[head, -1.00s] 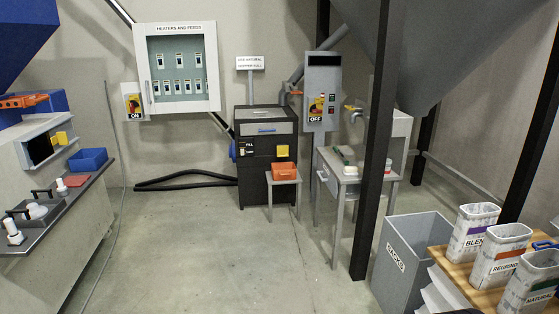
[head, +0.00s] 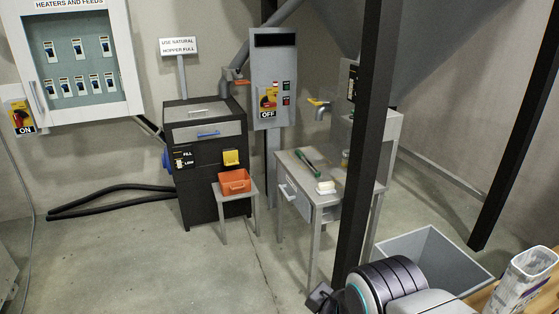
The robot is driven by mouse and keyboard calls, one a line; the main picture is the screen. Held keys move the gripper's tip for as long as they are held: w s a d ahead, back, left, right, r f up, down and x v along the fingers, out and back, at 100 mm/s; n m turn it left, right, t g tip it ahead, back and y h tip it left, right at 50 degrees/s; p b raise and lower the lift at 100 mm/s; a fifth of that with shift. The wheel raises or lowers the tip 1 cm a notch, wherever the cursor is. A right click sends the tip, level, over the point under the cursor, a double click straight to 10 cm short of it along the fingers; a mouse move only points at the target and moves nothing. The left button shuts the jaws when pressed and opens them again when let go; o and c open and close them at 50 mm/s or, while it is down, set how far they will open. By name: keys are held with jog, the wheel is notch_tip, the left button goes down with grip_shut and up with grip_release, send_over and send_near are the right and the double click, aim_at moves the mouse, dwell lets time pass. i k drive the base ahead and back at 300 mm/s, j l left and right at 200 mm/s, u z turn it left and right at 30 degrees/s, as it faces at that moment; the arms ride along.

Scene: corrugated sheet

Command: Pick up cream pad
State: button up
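A small cream pad (head: 326,187) lies on the near part of the grey table's top, in the middle right of the head view. A green-handled tool lies just behind it. Part of my arm shows at the bottom right, well in front of and below the table. A dark end piece (head: 321,298) beside it may be my gripper. It is too small and cut off to tell whether its fingers are open or shut. Nothing of mine touches the pad.
The grey table (head: 341,207) has a drawer handle on its left side. A dark post (head: 365,150) stands in front of its right part. An orange bin (head: 234,181) sits on a small stand to the left. A grey sack bin (head: 435,262) stands at lower right.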

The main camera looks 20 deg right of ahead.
aim_at(325, 187)
jog(key=i, duration=3.45)
